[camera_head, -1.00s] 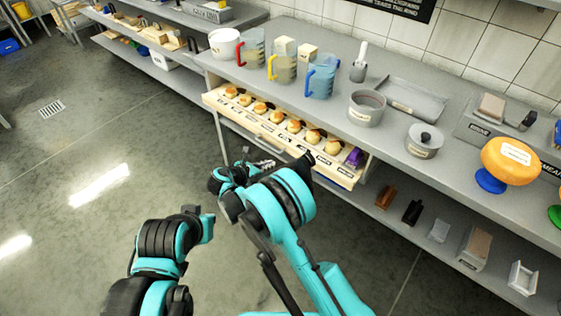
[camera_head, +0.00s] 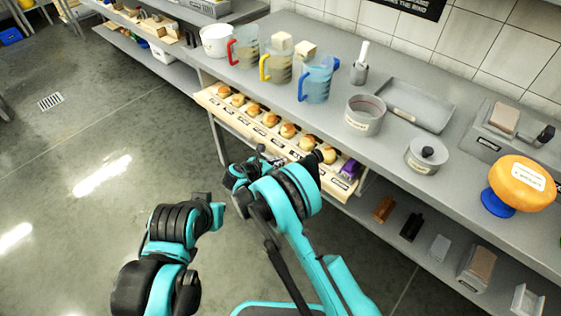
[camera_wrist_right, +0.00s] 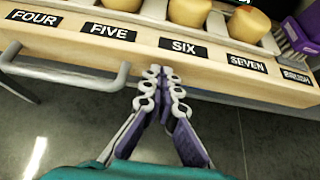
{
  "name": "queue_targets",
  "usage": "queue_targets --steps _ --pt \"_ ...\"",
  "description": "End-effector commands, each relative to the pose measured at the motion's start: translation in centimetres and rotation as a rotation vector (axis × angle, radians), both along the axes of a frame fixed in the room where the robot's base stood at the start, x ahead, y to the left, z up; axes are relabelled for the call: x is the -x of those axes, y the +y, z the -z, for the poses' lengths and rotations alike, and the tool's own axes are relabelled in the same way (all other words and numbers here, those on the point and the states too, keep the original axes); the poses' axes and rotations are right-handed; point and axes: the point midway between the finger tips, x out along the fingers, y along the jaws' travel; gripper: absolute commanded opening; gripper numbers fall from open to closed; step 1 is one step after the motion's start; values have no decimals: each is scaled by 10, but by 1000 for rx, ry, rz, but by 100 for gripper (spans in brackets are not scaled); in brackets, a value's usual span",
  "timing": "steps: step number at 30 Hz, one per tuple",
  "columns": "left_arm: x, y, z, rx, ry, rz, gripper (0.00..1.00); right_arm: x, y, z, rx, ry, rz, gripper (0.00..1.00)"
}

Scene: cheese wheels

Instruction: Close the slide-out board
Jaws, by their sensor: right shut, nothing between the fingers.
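The slide-out board (camera_head: 204,97) sticks out from under the grey counter, with a row of several round golden cheeses on it. Its pale front face (camera_wrist_right: 145,50) carries black number labels in the right wrist view. A metal bar handle (camera_wrist_right: 66,86) is on that face, left of my right gripper. My right gripper (camera_wrist_right: 162,72) is shut and empty, its fingertips at the front face below the "SIX" label; I cannot tell whether they touch. In the head view the right gripper (camera_head: 268,158) is in front of the board, partly hidden by its own arm.
The counter (camera_head: 385,150) above holds jugs, pots and a tray (camera_head: 415,105). A purple item (camera_head: 350,169) sits at the board's right end. A lower shelf (camera_head: 425,268) with small blocks runs below.

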Motion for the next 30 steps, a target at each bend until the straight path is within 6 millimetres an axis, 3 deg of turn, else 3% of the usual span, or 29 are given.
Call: queue_targets --steps 7,16,30 --pt "0 0 0 0 0 0 0 -5 -4 0 0 0 2 0" --pt "0 0 0 0 0 0 0 -42 -33 0 0 -1 3 0" --pt "0 0 0 0 0 0 0 -43 -33 -2 3 -5 1 0"
